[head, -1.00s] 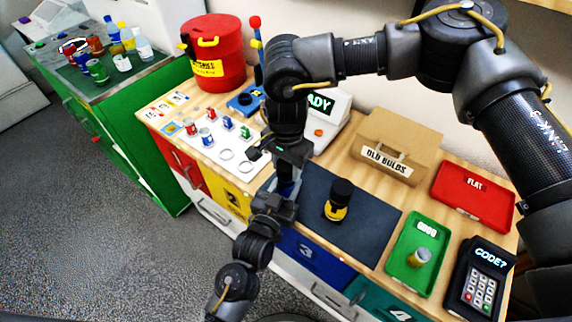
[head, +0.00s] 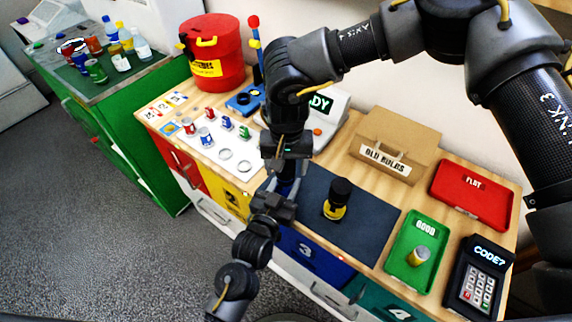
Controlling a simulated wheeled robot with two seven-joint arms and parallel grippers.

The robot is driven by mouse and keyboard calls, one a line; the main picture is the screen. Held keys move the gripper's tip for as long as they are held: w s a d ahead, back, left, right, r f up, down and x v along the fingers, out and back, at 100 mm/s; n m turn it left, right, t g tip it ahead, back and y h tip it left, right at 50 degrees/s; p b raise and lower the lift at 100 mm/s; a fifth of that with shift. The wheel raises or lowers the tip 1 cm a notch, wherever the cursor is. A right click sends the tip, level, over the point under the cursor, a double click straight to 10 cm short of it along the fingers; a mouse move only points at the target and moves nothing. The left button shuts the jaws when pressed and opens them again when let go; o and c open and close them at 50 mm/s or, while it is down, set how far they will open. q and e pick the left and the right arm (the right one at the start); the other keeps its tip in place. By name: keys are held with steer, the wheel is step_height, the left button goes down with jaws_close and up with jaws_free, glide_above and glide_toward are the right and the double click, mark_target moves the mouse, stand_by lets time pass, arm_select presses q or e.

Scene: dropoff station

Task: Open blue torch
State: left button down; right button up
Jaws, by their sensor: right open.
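A slim blue thing, which looks like the blue torch (head: 287,187), is upright over the left edge of the dark mat (head: 368,222). My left gripper (head: 284,206) comes up from below and appears shut around its lower part; the fingers are small and partly hidden. My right gripper (head: 289,166) points down right above it and is open around or just over its top end. The top of the torch is hidden by the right gripper, so I cannot tell whether its cap is on.
A yellow and black torch (head: 336,200) stands on the mat. A green tray (head: 400,270) holds a battery (head: 419,256). Around them are a red tray (head: 474,195), keypad (head: 480,278), cardboard box (head: 397,140), white battery board (head: 210,150) and red bin (head: 215,50).

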arm_select(q)
steer(key=shift+f, duration=0.25)
